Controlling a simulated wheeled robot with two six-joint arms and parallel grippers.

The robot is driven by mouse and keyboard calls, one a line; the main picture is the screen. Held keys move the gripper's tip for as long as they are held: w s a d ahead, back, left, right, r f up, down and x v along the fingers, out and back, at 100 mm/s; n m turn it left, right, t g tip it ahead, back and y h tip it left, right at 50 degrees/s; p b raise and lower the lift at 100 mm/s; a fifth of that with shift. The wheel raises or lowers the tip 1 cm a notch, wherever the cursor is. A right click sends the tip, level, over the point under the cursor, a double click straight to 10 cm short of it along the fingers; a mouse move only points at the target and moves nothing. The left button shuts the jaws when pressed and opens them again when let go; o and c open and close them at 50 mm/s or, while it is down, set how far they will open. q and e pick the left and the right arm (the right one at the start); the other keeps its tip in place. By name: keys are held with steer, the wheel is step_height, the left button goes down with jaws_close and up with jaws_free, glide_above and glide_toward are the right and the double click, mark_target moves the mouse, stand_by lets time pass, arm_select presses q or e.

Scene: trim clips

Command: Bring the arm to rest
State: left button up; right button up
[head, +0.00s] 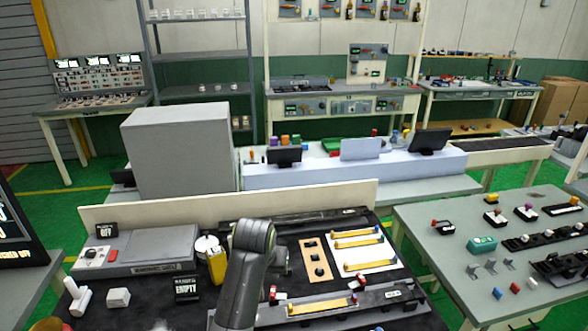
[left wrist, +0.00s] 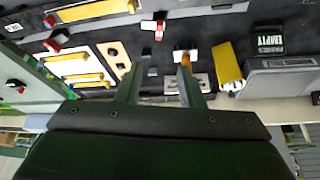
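My left arm (head: 250,265) rises over the dark work table in the head view and bends at a rounded grey joint. Its gripper is mostly hidden there behind the arm. In the left wrist view my left gripper (left wrist: 158,78) has its two fingers spread apart above the dark mat, with nothing held between them. Yellow trim strips (head: 358,243) lie on white plates to the right of the arm. Another yellow strip (head: 318,307) lies on a grey fixture near the front. My right gripper is not in view.
A grey unit (head: 150,250), a yellow block (head: 217,266) and a dark "EMPTY" sign (head: 187,288) stand left of the arm. A tan board (head: 318,262) lies right of it. A low cream wall (head: 140,214) backs the table. A second grey-green table (head: 450,240) with small parts stands at right.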

arm_select(q)
steer(key=s+a+f+n, duration=0.1)
steer(key=s+a+f, duration=0.9)
steer(key=s+a, duration=0.4)
steer(key=s+a+r+y, duration=0.1)
steer(key=s+a, duration=0.2)
steer(key=s, duration=0.9)
steer(key=s+a+y, duration=0.1)
steer(key=s+a, duration=0.2)
steer(key=s, duration=0.8)
step_height(320, 180, down, 32)
steer(key=a+f+g+b, duration=0.1)
steer(key=a+g+b, duration=0.1)
steer(key=b, duration=0.6)
steer(key=s+f+b, duration=0.3)
steer(key=s+f, duration=0.4)
steer(key=f, duration=0.4)
steer(key=s+d+f+g+h+b, duration=0.1)
steer(key=s+f+b, duration=0.2)
steer(key=s+f, duration=0.4)
step_height(320, 180, down, 4)
steer(key=shift+s+d+f, duration=0.15)
steer(key=shift+s+d, duration=0.15)
steer(key=shift+s, duration=0.1)
